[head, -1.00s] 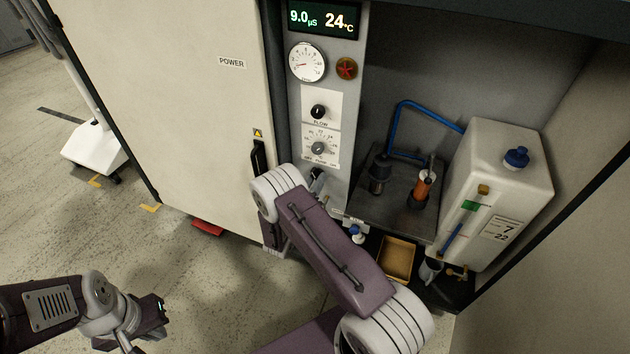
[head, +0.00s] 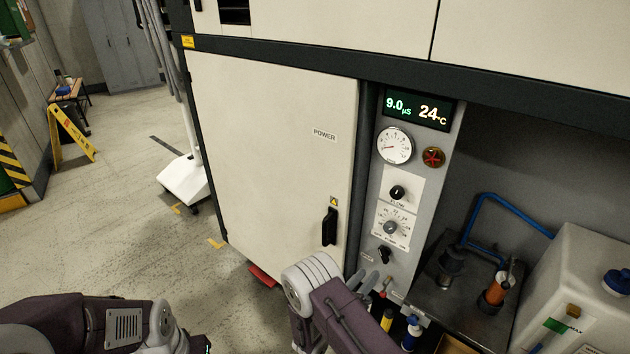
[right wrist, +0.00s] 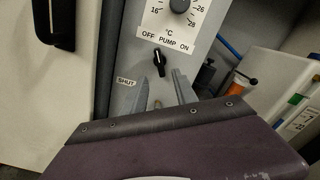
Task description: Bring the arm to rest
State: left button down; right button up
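My right arm (head: 345,315) comes up from the bottom edge in the head view, bent in front of the control panel (head: 408,190).
A closed cabinet door (head: 270,150) with a black handle (head: 330,227) stands left of the panel. In the right bay are a metal tray (head: 450,305), a blue hose (head: 510,205) and a white tank (head: 570,270). Open floor (head: 110,240) lies to the left.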

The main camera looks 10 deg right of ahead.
jog(key=d+r+m+g+h, duration=0.35)
jog(key=d+r+m, duration=0.25)
jog(key=r, duration=0.6)
jog(key=s+d+r+m+g+y, duration=0.1)
jog(key=s+d+m+g+y, duration=0.15)
jog(key=s+m+g, duration=0.5)
jog(key=s+d+r+m+g+y, duration=0.1)
jog(key=s+d+m+g+y, duration=0.25)
jog(key=s, duration=0.65)
jog(key=s+a+f+m+t+y, duration=0.2)
jog(key=a+f+m+y, duration=0.2)
jog(key=a+m+y, duration=0.4)
jog(key=s+a+f+m+t+y, duration=0.1)
jog(key=s+a+f+m+y, duration=0.4)
jog(key=a, duration=0.6)
jog(key=w+r+m+p, duration=0.1)
jog(key=w+r+p, duration=0.1)
jog(key=r+p, duration=0.6)
jog(key=w+r+m+t+h+p, duration=0.1)
jog(key=w+r+p, duration=0.1)
jog(key=r+p, duration=0.7)
jog(key=shift+w+a+r, duration=0.4)
jog(key=shift+a+r, duration=0.05)
jog(key=shift+r, duration=0.15)
jog(key=shift+f, duration=0.1)
